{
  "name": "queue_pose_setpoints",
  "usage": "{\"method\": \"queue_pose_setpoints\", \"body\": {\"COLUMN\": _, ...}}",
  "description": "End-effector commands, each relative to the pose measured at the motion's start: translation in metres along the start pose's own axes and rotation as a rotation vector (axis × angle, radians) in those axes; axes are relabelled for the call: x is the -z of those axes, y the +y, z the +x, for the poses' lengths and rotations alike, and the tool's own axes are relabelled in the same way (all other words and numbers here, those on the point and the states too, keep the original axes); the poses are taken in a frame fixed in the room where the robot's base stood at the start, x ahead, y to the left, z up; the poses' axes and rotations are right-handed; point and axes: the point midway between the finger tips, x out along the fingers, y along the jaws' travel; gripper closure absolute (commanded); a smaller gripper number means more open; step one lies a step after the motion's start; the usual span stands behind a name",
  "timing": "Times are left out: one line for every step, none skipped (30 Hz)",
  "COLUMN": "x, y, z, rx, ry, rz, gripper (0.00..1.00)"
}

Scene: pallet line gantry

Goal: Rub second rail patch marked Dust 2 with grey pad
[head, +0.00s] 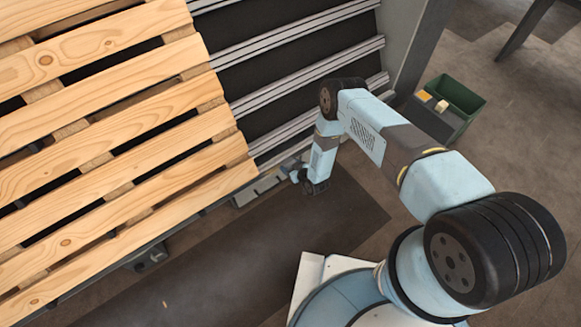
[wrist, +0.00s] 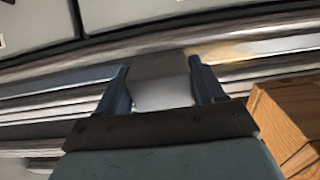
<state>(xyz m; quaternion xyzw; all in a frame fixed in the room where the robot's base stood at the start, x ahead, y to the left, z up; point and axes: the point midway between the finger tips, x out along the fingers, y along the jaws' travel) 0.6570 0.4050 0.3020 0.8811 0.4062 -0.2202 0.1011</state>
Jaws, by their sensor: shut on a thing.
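My gripper (wrist: 159,72) is shut on the grey pad (wrist: 161,92), which sits between its two blue fingers in the wrist view. The pad's far edge reaches over the metal rails (wrist: 60,88); I cannot tell whether it touches them. A yellowish-brown patch (wrist: 236,49) shows on a rail just right of the pad. No Dust 2 marking is readable. In the head view my gripper (head: 297,175) is small, beside the pallet's right corner near the lower rail end, and the pad cannot be made out there.
A wooden slatted pallet (head: 110,130) fills the left, and its wood (wrist: 292,125) is close to the gripper's right in the wrist view. Metal rails (head: 310,70) cross dark panels behind. A green bin (head: 462,97) holding small blocks stands right. Floor in front is clear.

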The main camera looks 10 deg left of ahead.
Motion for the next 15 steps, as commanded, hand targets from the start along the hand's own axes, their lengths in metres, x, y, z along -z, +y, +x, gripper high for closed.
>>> {"method": "queue_pose_setpoints", "body": {"x": 0.0001, "y": -0.0001, "z": 0.001, "rx": 0.0, "ry": 0.0, "rz": 0.0, "gripper": 0.56}}
{"method": "queue_pose_setpoints", "body": {"x": 0.0001, "y": -0.0001, "z": 0.0015, "rx": 0.0, "ry": 0.001, "rz": 0.0, "gripper": 0.56}}
{"method": "queue_pose_setpoints", "body": {"x": 0.0001, "y": -0.0001, "z": 0.0021, "rx": 0.0, "ry": 0.0, "rz": 0.0, "gripper": 0.56}}
{"method": "queue_pose_setpoints", "body": {"x": 0.0001, "y": -0.0001, "z": 0.0026, "rx": 0.0, "ry": 0.0, "rz": 0.0, "gripper": 0.56}}
{"method": "queue_pose_setpoints", "body": {"x": 0.0001, "y": -0.0001, "z": 0.0031, "rx": 0.0, "ry": 0.0, "rz": 0.0, "gripper": 0.56}}
{"method": "queue_pose_setpoints", "body": {"x": 0.0, "y": -0.0001, "z": 0.0037, "rx": 0.0, "ry": 0.0, "rz": 0.0, "gripper": 0.56}}
{"method": "queue_pose_setpoints", "body": {"x": 0.0, "y": -0.0001, "z": 0.0042, "rx": 0.0, "ry": 0.0, "rz": 0.0, "gripper": 0.56}}
{"method": "queue_pose_setpoints", "body": {"x": 0.0, "y": -0.0001, "z": 0.0047, "rx": 0.0, "ry": 0.0, "rz": 0.0, "gripper": 0.56}}
{"method": "queue_pose_setpoints", "body": {"x": -0.0001, "y": -0.0002, "z": 0.0053, "rx": 0.0, "ry": 0.0, "rz": 0.0, "gripper": 0.56}}
{"method": "queue_pose_setpoints", "body": {"x": -0.0002, "y": -0.0002, "z": 0.0057, "rx": 0.0, "ry": -0.001, "rz": 0.0, "gripper": 0.56}}
{"method": "queue_pose_setpoints", "body": {"x": -0.0002, "y": -0.0002, "z": 0.0061, "rx": 0.0, "ry": -0.001, "rz": 0.0, "gripper": 0.56}}
{"method": "queue_pose_setpoints", "body": {"x": -0.0003, "y": -0.0003, "z": 0.0067, "rx": 0.0, "ry": -0.001, "rz": 0.0, "gripper": 0.56}}
{"method": "queue_pose_setpoints", "body": {"x": -0.0003, "y": -0.0003, "z": 0.0072, "rx": 0.0, "ry": -0.001, "rz": 0.0, "gripper": 0.56}}
{"method": "queue_pose_setpoints", "body": {"x": -0.0003, "y": -0.0003, "z": 0.0076, "rx": 0.0, "ry": -0.001, "rz": 0.0, "gripper": 0.56}}
{"method": "queue_pose_setpoints", "body": {"x": -0.0003, "y": -0.0004, "z": 0.0082, "rx": 0.0, "ry": -0.001, "rz": 0.0, "gripper": 0.56}}
